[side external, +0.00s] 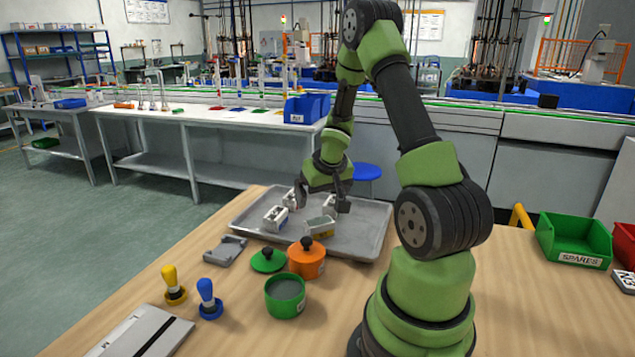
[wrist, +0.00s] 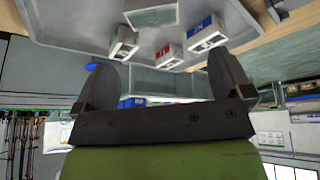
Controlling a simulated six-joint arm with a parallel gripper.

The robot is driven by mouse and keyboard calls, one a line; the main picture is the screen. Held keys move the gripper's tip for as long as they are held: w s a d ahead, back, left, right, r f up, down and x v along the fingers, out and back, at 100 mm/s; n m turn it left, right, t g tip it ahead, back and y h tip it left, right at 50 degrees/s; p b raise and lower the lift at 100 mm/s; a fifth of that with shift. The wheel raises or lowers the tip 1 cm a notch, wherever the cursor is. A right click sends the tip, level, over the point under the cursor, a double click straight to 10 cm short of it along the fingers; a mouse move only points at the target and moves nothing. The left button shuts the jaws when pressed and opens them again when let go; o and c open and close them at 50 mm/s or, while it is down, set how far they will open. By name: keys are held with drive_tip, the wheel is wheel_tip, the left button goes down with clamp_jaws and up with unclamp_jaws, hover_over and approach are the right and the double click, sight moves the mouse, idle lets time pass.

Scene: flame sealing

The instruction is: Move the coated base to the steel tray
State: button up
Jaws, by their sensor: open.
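The steel tray (side external: 362,238) lies on the wooden table; part of it fills the top of the wrist view (wrist: 75,20). A pale box with a flat grey-green top (side external: 320,227), which looks like the coated base, sits in the tray near its front edge. It also shows at the top of the wrist view (wrist: 152,17), cut by the frame edge. Several smaller white blocks (side external: 276,218) stand in the tray; in the wrist view two have a red (wrist: 167,57) and a blue label (wrist: 206,36). My gripper (side external: 322,200) is open and empty over the tray's far part.
In front of the tray are a grey bracket (side external: 224,251), a green lid (side external: 268,261), an orange lidded pot (side external: 307,258) and a green pot (side external: 286,297). Yellow (side external: 174,286) and blue (side external: 209,300) handled stamps stand left. A green SPARES bin (side external: 573,240) is far right.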

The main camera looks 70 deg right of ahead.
drive_tip(key=w+a+r+n+t, duration=0.1)
drive_tip(key=w+a+r+t, duration=0.1)
drive_tip(key=a+r, duration=1.1)
drive_tip(key=s+a+r+n+t+y, duration=0.1)
drive_tip(key=s+a+r+n+y, duration=0.1)
drive_tip(key=s+a, duration=0.3)
drive_tip(key=s+a+r+n+y, duration=0.1)
drive_tip(key=s+a+r+y, duration=0.2)
drive_tip(key=a, duration=0.8)
drive_tip(key=shift+s+a+r+n+t+y, duration=0.4)
drive_tip(key=shift+s+r, duration=0.5)
drive_tip(key=shift+s, duration=0.2)
